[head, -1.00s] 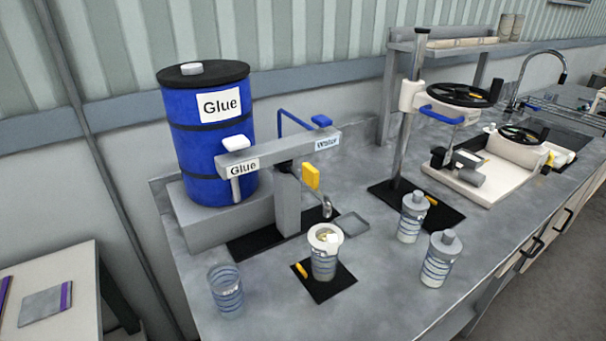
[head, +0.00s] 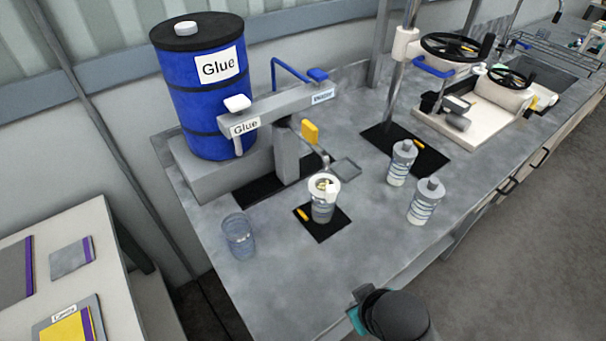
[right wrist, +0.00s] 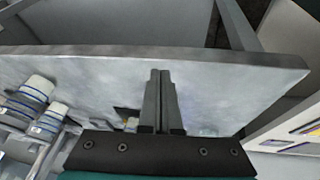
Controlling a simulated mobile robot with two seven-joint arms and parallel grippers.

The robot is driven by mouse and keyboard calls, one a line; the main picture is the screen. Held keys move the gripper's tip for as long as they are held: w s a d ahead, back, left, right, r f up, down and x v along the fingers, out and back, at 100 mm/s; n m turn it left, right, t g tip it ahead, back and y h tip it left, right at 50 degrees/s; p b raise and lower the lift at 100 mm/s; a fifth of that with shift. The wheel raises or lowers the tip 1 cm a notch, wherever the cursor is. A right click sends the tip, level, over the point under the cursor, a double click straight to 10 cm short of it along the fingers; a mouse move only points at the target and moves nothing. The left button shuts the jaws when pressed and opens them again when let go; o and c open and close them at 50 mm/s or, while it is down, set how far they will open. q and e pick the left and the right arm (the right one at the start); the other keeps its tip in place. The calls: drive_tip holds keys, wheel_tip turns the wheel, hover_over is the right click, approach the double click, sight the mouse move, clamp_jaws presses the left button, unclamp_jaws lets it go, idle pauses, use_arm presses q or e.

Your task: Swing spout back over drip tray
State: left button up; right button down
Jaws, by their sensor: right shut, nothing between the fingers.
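The dispenser stand in the head view has a grey arm (head: 275,108) labelled Glue and Water. A thin metal spout (head: 314,147) with a yellow tab (head: 310,131) angles down from it. Its tip is just behind the rim of a striped cup (head: 322,208); I cannot tell whether it is above the cup. The small grey drip tray (head: 346,169) lies just right of the spout tip. My right gripper (right wrist: 160,74) is shut and empty in the right wrist view, apart from the spout. In the head view only my dark right wrist shows, at the bottom. My left gripper is out of view.
A clear striped cup (head: 238,238) stands left of the black mat (head: 322,231). Two capped bottles (head: 402,163) (head: 425,202) stand right of the tray. The blue glue drum (head: 200,85) is behind. The front of the counter (head: 300,285) is clear.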

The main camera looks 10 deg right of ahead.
sight(306, 137)
drive_tip(key=w+r+n+t, duration=0.1)
drive_tip(key=w, duration=0.1)
drive_tip(key=w+r+n+t, duration=0.1)
drive_tip(key=w, duration=0.2)
drive_tip(key=w+d+r+n+t+h, duration=0.1)
drive_tip(key=w+r+t, duration=0.1)
drive_tip(key=shift+w+r, duration=0.1)
drive_tip(key=shift+w, duration=0.1)
drive_tip(key=w+a+r+n+t+y, duration=0.1)
drive_tip(key=w+a+r+n+t, duration=0.1)
drive_tip(key=w+r+n+t, duration=0.1)
drive_tip(key=w+a+r+n+t+y+p, duration=0.1)
drive_tip(key=w+a+r+n+t, duration=0.1)
drive_tip(key=r+n, duration=0.4)
drive_tip(key=w+a+r+n+t+y, duration=0.2)
drive_tip(key=w+a+r+n+t, duration=0.1)
drive_tip(key=r, duration=0.3)
drive_tip(key=shift+w+a+r+n+t+p, duration=0.15)
drive_tip(key=shift+w+a+n+t+p, duration=0.2)
drive_tip(key=shift+n+t, duration=0.4)
drive_tip(key=shift+d, duration=0.1)
drive_tip(key=w+d+p, duration=0.2)
drive_tip(key=w, duration=0.9)
drive_tip(key=shift+w+d, duration=0.15)
drive_tip(key=shift+d, duration=0.15)
